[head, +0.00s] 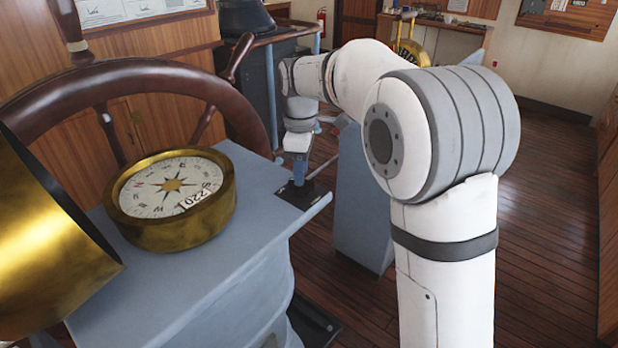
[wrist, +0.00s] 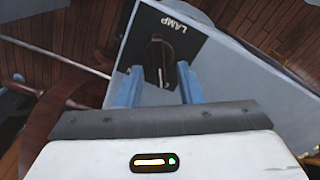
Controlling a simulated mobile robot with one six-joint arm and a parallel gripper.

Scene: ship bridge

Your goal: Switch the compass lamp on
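The lamp switch is a dark rotary knob (wrist: 158,58) on a black plate (wrist: 188,45) lettered LAMP, which reads upside down in the wrist view. A thin light line shows on the knob, pointing toward my gripper's palm. In the head view the black plate (head: 312,196) lies at the right end of the grey binnacle top. My gripper (wrist: 160,68) is open, its two blue fingers apart with the knob showing between their tips. I cannot tell whether they touch it. In the head view my gripper (head: 299,180) points down over the plate and hides the knob.
The brass compass (head: 172,192) sits on the grey binnacle (head: 235,255), with a brass hood (head: 45,260) to its left. A wooden ship's wheel (head: 130,80) stands behind. Another grey pedestal (head: 360,205) stands right of the plate. Open plank floor lies at the right.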

